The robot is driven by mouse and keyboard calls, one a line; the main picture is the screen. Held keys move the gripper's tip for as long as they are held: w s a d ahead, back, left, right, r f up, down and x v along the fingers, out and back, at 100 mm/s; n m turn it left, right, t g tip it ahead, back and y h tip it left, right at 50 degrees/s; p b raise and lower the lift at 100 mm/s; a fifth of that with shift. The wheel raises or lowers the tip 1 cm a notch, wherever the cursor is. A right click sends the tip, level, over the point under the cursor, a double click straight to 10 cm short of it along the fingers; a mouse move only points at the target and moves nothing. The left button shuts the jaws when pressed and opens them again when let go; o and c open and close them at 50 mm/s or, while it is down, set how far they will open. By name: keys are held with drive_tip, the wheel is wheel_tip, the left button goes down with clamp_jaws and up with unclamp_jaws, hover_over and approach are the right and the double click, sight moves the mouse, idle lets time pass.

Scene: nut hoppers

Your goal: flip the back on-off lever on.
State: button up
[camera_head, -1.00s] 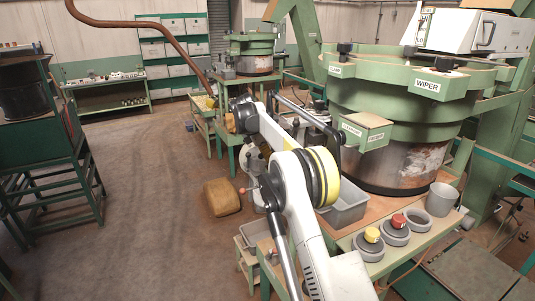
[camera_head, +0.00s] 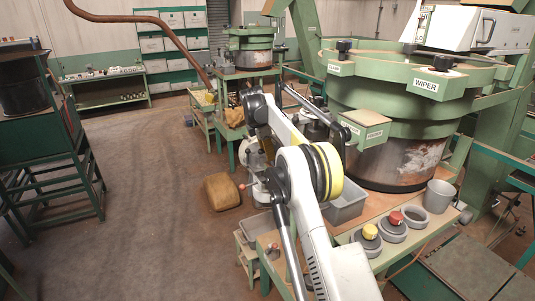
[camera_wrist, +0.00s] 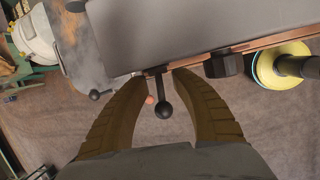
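In the wrist view, a dark lever with a black ball end (camera_wrist: 163,109) hangs below the edge of a grey box-like body (camera_wrist: 195,28). My gripper (camera_wrist: 163,78) is open, with one brown ridged finger on each side of this lever. A gap shows between the lever and each finger. A second black ball-ended lever (camera_wrist: 97,95) shows farther left, outside the fingers. I cannot tell which of the two is the back lever, or its on-off position. In the head view my arm hides the gripper and the levers.
In the wrist view, a black block (camera_wrist: 223,65) and a yellow-rimmed round part (camera_wrist: 280,65) sit right of the fingers. Open floor (camera_head: 140,220) lies left.

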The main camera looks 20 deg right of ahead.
drive_tip(key=shift+r, duration=0.1)
drive_tip(key=v, duration=1.2)
drive_tip(key=s+a+f+m+t+y+b, duration=0.1)
drive_tip(key=s+a+f+m+b, duration=0.3)
drive_tip(key=s, duration=0.3)
drive_tip(key=s+a+f+m+t+b, duration=0.1)
drive_tip(key=s+a+m+b, duration=0.1)
drive_tip(key=s+a+b, duration=0.4)
drive_tip(key=s+a+f+m+t+y+b, duration=0.1)
drive_tip(key=s+f+m+b, duration=0.2)
drive_tip(key=s+b, duration=0.45)
drive_tip(key=s+a+f+m+t+b, duration=0.1)
drive_tip(key=s+a+f+m+b, duration=0.2)
drive_tip(key=s+f, duration=0.9)
drive_tip(key=s+a+f+m+t+y+b, duration=0.1)
drive_tip(key=s+a+f+m+b, duration=0.2)
drive_tip(key=s+f, duration=0.9)
drive_tip(key=f+m+b, duration=0.1)
drive_tip(key=m+b, duration=0.1)
drive_tip(key=b, duration=0.1)
drive_tip(key=shift+s+a+f, duration=0.2)
drive_tip(key=shift+s, duration=0.1)
